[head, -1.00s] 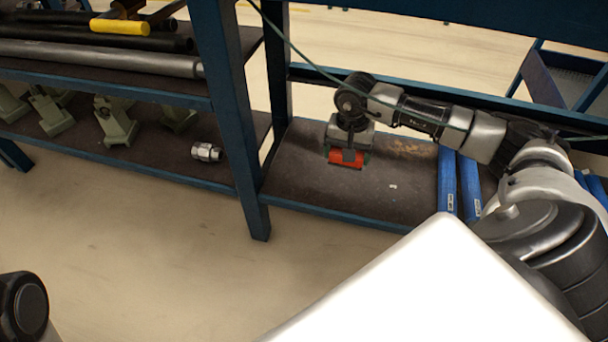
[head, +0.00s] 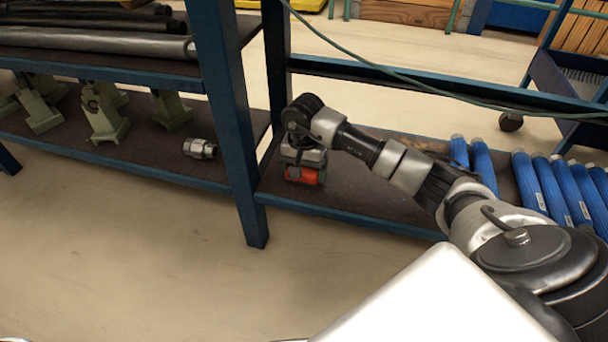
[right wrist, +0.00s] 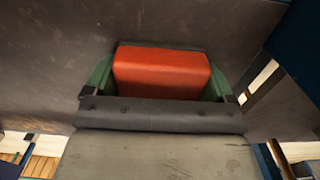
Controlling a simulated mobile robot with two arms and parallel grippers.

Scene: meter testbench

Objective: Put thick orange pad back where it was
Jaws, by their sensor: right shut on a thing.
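The thick orange pad (head: 303,175) is in my right gripper (head: 302,168), low over the dark lower shelf (head: 345,203) just right of the blue upright. In the right wrist view the pad (right wrist: 162,73) sits between the two green fingers of the right gripper (right wrist: 160,80), which is shut on it. The dark shelf surface shows behind the pad there. I cannot tell whether the pad touches the shelf. My left gripper is not in view.
A blue upright post (head: 230,120) stands close left of the right gripper. Several blue cylinders (head: 540,185) lie on the shelf to the right. A metal fitting (head: 200,149) and green stands (head: 103,115) are on the left shelf. A green cable (head: 400,80) hangs across the back.

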